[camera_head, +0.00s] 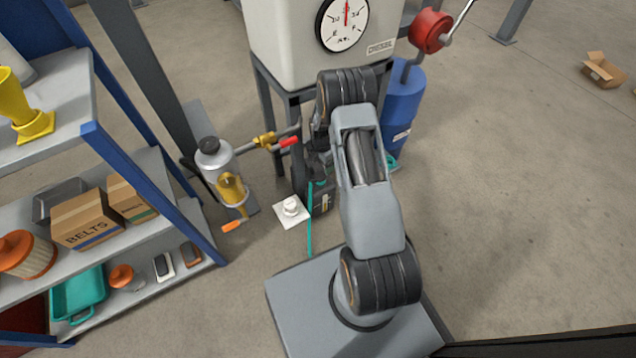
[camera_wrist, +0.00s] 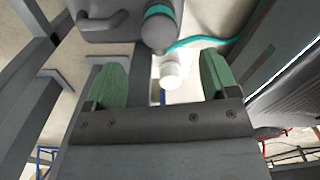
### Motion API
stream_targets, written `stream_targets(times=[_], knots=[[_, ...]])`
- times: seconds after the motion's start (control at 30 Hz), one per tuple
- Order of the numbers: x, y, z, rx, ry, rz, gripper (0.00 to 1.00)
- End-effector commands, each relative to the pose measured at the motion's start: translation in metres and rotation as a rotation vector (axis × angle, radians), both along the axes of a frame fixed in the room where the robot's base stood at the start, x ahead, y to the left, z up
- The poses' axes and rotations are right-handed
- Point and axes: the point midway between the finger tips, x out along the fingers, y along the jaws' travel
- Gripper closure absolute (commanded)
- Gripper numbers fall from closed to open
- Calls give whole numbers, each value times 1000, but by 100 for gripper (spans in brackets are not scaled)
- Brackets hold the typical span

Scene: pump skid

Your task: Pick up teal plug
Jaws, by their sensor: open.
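In the wrist view, a dark grey cylinder with a teal band, which looks like the teal plug (camera_wrist: 157,28), stands at top centre. A teal cable (camera_wrist: 208,40) curves away to its right. My gripper (camera_wrist: 161,62) is open, with a green finger at each side and nothing between them clearly held. The plug lies just beyond the fingertips, near the middle of the gap. A white round fitting (camera_wrist: 172,72) sits just below the plug in the picture. In the head view my arm hides the plug and most of the gripper; the teal cable (camera_head: 310,225) hangs below.
A white tank (camera_head: 300,45) on a dark frame stands behind my arm, with a blue drum (camera_head: 402,105) to its right. A small white plate (camera_head: 282,218) lies on the floor. A shelf (camera_head: 60,120) stands at left.

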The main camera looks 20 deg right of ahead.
Motion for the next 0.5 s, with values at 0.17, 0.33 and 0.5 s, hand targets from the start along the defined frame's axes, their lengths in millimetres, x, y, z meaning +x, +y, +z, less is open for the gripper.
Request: stream_targets(times=[0.17,0.33,0.5], knots=[[0,-3,-19,0,0,-1,20],[0,-2,-32,1,1,-2,20],[1,1,-56,0,2,0,20]])
